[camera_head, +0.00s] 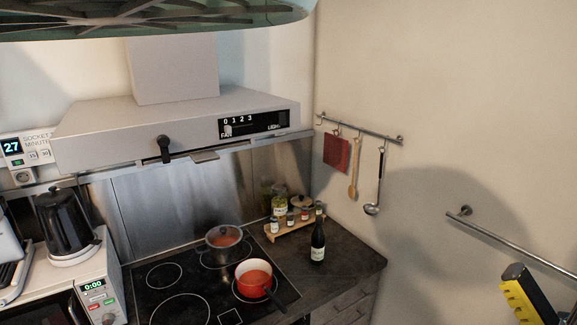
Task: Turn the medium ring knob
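The black cooktop (186,287) has white rings of different sizes. No ring knob can be made out; the cooktop's front is outside the picture. A lidded steel pot (223,250) stands at its back and a red pot (254,281) with a dark handle sits nearer the front right. A yellow and black ridged piece (527,295) at the lower right edge looks like part of my gripper. It is cut off by the frame, far to the right of the cooktop, and touches nothing visible. Its opening cannot be seen.
A range hood (180,128) overhangs the cooktop. A dark bottle (318,241) and a spice rack (294,224) stand on the right counter. A wall rail (362,130) holds utensils; another rail (510,243) is lower right. A kettle (66,222) stands left.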

